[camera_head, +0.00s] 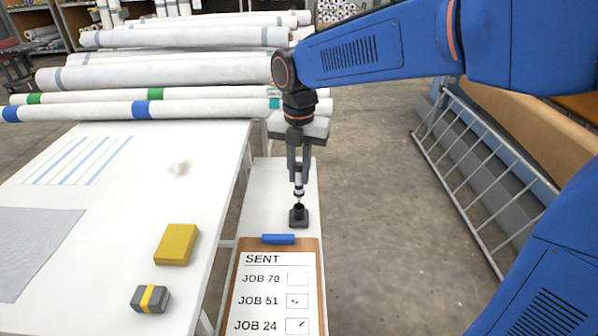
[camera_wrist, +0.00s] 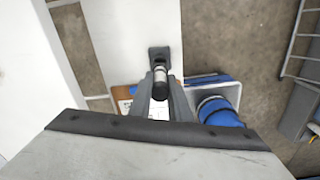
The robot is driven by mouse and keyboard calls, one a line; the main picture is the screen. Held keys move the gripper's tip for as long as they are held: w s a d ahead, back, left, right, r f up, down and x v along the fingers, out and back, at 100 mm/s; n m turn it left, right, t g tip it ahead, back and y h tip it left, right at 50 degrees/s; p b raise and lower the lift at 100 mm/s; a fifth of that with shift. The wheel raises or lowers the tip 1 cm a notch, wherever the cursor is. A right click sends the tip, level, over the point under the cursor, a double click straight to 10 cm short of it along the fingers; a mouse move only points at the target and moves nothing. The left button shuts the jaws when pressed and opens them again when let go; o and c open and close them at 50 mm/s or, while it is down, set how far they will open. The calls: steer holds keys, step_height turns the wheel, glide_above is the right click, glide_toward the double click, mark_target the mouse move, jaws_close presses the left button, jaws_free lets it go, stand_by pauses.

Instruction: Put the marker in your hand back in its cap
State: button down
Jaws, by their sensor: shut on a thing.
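My gripper (camera_head: 298,180) is shut on the marker (camera_head: 298,191), a slim piece with a white band and dark parts, pointing down. The black cap stand (camera_head: 299,218) stands on the narrow white table directly below it. The marker's lower end is at or just above the top of the stand; I cannot tell whether it touches or is inside the cap. In the wrist view the marker (camera_wrist: 160,75) sits between my fingers, with the black stand (camera_wrist: 159,52) just beyond it. The cap's opening is hidden.
A clipboard (camera_head: 237,290) with a blue clip and a job list lies in front of the stand. A yellow block (camera_head: 176,244) and a grey-yellow block (camera_head: 150,299) lie on the white table at left. White rolls (camera_head: 180,64) lie behind. A railing (camera_head: 470,180) stands right.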

mark_target(299, 185)
steer(key=shift+f, duration=2.25)
stand_by(0.6)
steer(key=c, duration=1.6)
jaws_free()
steer(key=shift+o, duration=0.2)
steer(key=shift+r, duration=0.1)
step_height(299, 185, up, 17)
steer(key=s+d+f+m+t, duration=0.1)
steer(key=s+d+f+m, duration=0.1)
steer(key=s+d+m, duration=0.4)
steer(key=s+d+f+m+t, duration=0.1)
steer(key=s+d+f+m, duration=0.1)
steer(key=d+m, duration=0.75)
steer(key=s+d+f+m+t, duration=0.2)
steer(key=s+d+f+m, duration=0.9)
steer(key=m, duration=0.6)
steer(key=shift+s+d+t, duration=0.25)
steer(key=shift+s+t, duration=0.15)
steer(key=shift+s, duration=0.45)
